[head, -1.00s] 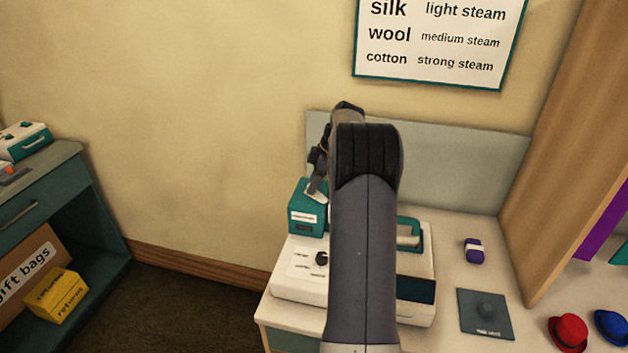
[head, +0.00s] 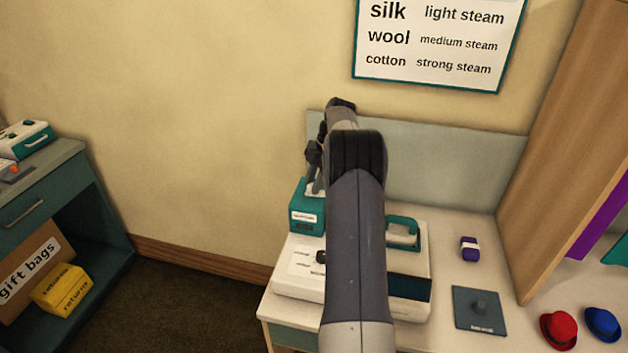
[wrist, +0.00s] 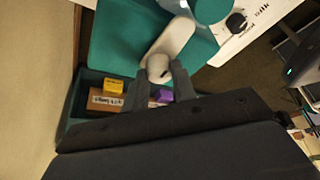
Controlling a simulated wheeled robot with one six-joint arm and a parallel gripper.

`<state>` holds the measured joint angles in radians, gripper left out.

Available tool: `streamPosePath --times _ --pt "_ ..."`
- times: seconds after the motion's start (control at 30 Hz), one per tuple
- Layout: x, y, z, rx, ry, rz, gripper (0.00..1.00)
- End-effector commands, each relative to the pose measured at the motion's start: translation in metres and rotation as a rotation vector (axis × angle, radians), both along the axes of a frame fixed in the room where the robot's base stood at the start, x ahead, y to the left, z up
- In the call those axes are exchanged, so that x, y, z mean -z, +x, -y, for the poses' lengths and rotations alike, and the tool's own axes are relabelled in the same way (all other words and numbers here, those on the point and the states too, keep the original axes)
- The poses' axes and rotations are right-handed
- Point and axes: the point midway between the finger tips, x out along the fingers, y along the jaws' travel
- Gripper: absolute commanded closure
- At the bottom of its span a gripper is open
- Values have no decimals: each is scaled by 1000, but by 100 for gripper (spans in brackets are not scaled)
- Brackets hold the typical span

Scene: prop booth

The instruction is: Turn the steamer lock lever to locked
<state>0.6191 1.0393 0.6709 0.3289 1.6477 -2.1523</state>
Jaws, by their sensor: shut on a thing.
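The steamer (head: 410,312) is a white machine on the counter, with a teal box (head: 304,218) at its back left. The lock lever is a pale arm with a rounded end on top of the teal box; it shows best in the wrist view (wrist: 176,36). My gripper (wrist: 160,75) is shut on the lever's near, rounded end, with one finger on each side. In the head view my gripper (head: 314,182) is above the teal box, and my arm hides much of the steamer and lever. No locked mark is readable.
A black dial (wrist: 236,22) is on the white panel beside the teal box. A wall panel (head: 440,165) stands behind.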

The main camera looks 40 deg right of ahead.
Motion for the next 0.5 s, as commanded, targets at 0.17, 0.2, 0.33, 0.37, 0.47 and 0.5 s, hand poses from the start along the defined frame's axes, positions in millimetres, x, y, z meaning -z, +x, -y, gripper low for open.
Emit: streamPosePath --times 0.17,0.2,0.33,0.37,0.47,0.5 --pt "0 0 0 -7 -1 1 97" --pt "0 0 0 -7 -1 1 97" --pt "0 0 0 -7 -1 1 97" --pt "0 0 0 -7 -1 1 97" --pt "0 0 0 -7 -1 1 71" --pt "0 0 0 -7 -1 1 67"
